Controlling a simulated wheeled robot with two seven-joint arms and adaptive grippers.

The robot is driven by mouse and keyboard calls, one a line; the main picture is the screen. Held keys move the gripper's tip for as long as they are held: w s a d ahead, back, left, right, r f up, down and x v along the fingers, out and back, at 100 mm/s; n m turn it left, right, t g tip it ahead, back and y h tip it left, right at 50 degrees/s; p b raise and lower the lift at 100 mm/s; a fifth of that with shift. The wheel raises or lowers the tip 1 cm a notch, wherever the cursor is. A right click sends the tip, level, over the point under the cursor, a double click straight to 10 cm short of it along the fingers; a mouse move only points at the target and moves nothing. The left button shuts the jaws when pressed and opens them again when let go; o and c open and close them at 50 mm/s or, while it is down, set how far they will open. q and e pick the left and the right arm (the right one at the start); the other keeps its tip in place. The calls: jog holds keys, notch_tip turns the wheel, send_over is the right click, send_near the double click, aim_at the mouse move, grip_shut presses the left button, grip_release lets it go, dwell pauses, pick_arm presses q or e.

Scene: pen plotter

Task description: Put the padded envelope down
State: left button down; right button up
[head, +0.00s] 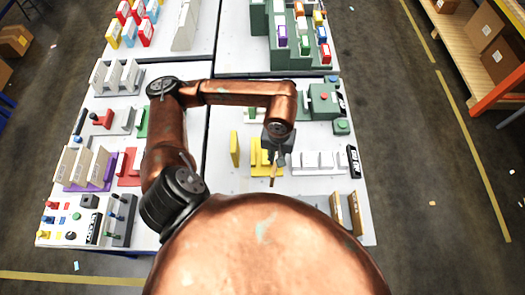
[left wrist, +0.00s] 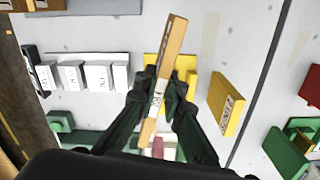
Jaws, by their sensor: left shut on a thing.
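My left gripper (head: 276,152) is shut on the padded envelope, a thin tan piece with a white label. In the left wrist view the envelope (left wrist: 173,52) stands edge-on between the fingertips (left wrist: 160,88). In the head view only a narrow strip of the envelope (head: 274,174) shows below the fingers. It is over or just in front of a yellow stand (head: 256,160); I cannot tell whether they touch. My right gripper is not in view.
A yellow labelled panel (left wrist: 228,101) stands beside the yellow stand. White upright blocks (head: 318,160) are to the right in the head view. Two brown upright pieces (head: 337,212) stand near the front right edge. Bare white tabletop (head: 222,182) lies left of the stand.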

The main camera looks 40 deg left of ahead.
pick_arm(q)
jog(key=s+a+n, duration=0.1)
jog(key=s+n, duration=0.2)
jog(key=s, duration=0.2)
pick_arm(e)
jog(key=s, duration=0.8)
pick_arm(q)
jog(key=w+a+f+p, duration=0.1)
jog(key=w+a+f, duration=0.2)
jog(key=f, duration=0.1)
jog(key=w+a+f+p, duration=0.1)
jog(key=w+a+f, duration=0.2)
jog(key=a+f, duration=0.1)
jog(key=w+a+f+p, duration=0.1)
jog(key=w+a+f, duration=0.2)
jog(key=f, duration=0.1)
jog(key=shift+w+a+f+p, duration=0.15)
jog(key=shift+a+f+p, duration=0.15)
jog(key=shift+a+f, duration=0.1)
jog(key=shift+f, duration=0.45)
jog(key=c, duration=2.5)
grip_release()
jog(key=o, duration=0.5)
jog(key=shift+c, duration=0.2)
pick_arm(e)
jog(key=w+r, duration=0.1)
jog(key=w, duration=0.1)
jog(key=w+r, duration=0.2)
